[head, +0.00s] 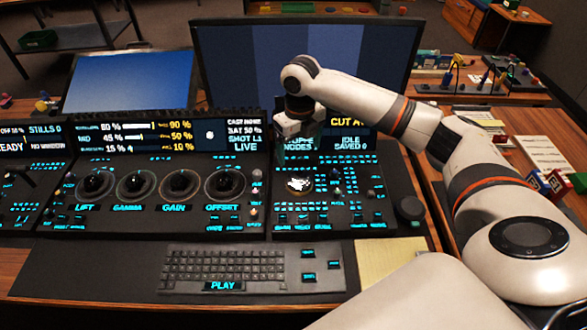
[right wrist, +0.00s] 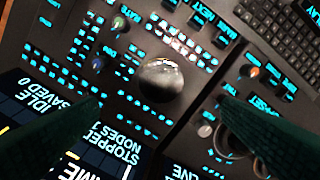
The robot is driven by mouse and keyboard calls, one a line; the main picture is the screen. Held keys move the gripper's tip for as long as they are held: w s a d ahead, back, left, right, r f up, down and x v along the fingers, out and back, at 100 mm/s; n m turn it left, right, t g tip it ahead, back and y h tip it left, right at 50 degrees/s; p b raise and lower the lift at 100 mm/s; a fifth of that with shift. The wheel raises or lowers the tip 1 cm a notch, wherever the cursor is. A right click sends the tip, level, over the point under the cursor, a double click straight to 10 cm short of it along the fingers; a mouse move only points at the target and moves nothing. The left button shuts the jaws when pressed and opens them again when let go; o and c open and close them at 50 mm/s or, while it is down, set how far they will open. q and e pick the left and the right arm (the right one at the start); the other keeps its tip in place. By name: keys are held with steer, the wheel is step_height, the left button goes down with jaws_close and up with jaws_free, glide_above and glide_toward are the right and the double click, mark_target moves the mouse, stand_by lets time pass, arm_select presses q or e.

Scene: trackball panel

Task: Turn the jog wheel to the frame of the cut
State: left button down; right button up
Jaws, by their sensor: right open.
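A round, shiny control, which I take to be the jog wheel (head: 299,184), sits on the right-hand panel and shows a bright white reflection in the head view. In the right wrist view the shiny jog wheel (right wrist: 160,80) lies near the middle, among rows of lit cyan buttons. My right gripper (head: 297,122) hangs above the back of this panel, in front of the small screens. Its two dark fingers stand wide apart in the right wrist view (right wrist: 160,100), with nothing held between them. It appears apart from the wheel. My left gripper is out of view.
Small screens (head: 350,140) read "IDLE SAVED 0", partly hidden by my right gripper. Four-ball panel (head: 160,215) lies left, keyboard (head: 225,267) in front. A dark round knob (head: 410,208) stands right of the buttons. A large monitor (head: 235,60) rises behind.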

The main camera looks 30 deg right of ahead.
glide_above(300, 180)
step_height(300, 180, down, 5)
step_height(300, 180, down, 5)
steer(key=shift+w+f, duration=0.1)
steer(key=shift+f, duration=0.35)
steer(key=shift+c, duration=0.2)
steer(key=c, duration=0.9)
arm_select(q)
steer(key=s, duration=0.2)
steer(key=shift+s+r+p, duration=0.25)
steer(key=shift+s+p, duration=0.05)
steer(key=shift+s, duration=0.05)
arm_select(e)
steer(key=shift+c, duration=0.3)
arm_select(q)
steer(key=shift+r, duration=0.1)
